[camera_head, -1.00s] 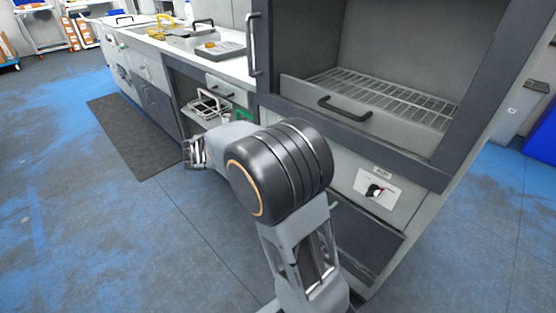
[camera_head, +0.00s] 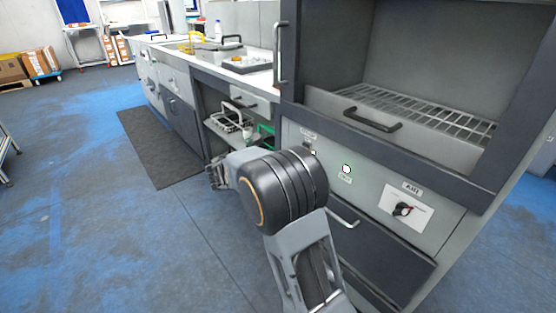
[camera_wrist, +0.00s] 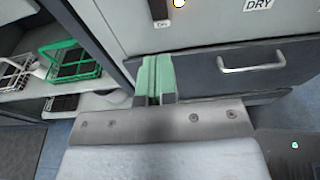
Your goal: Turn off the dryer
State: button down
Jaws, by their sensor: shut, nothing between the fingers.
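The dryer is the tall grey cabinet (camera_head: 458,184) on the right, with an open chamber above a control panel. The panel has a black knob (camera_head: 402,209) on a white plate, a small round whitish button or light (camera_head: 346,169) with a label under it, and a small switch-like part (camera_head: 313,152) farther left. My gripper (camera_head: 213,174) is left of the panel and apart from it, partly hidden by my arm. In the wrist view its green-tipped fingers (camera_wrist: 155,78) are together and empty, below a dark upright part (camera_wrist: 159,10) and a "DRY" label (camera_wrist: 258,5).
A dark drawer with a metal handle (camera_head: 343,217) is below the panel. A wire rack (camera_head: 420,108) lies inside the chamber above a front with a black handle (camera_head: 372,121). An open shelf with a basket (camera_head: 232,117) is to the left.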

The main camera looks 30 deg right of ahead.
jog(key=r+b+x, duration=0.2)
jog(key=b+x, duration=0.1)
jog(key=x, duration=0.8)
jog(key=shift+d+f+b, duration=0.3)
jog(key=shift+d+f, duration=0.15)
jog(key=shift+d, duration=0.05)
jog(key=shift+w+d+y+p, duration=0.1)
jog(key=shift+d+y+p, duration=0.25)
jog(key=shift+p, duration=0.85)
jog(key=shift+a+r, duration=0.1)
jog(key=shift+a, duration=0.1)
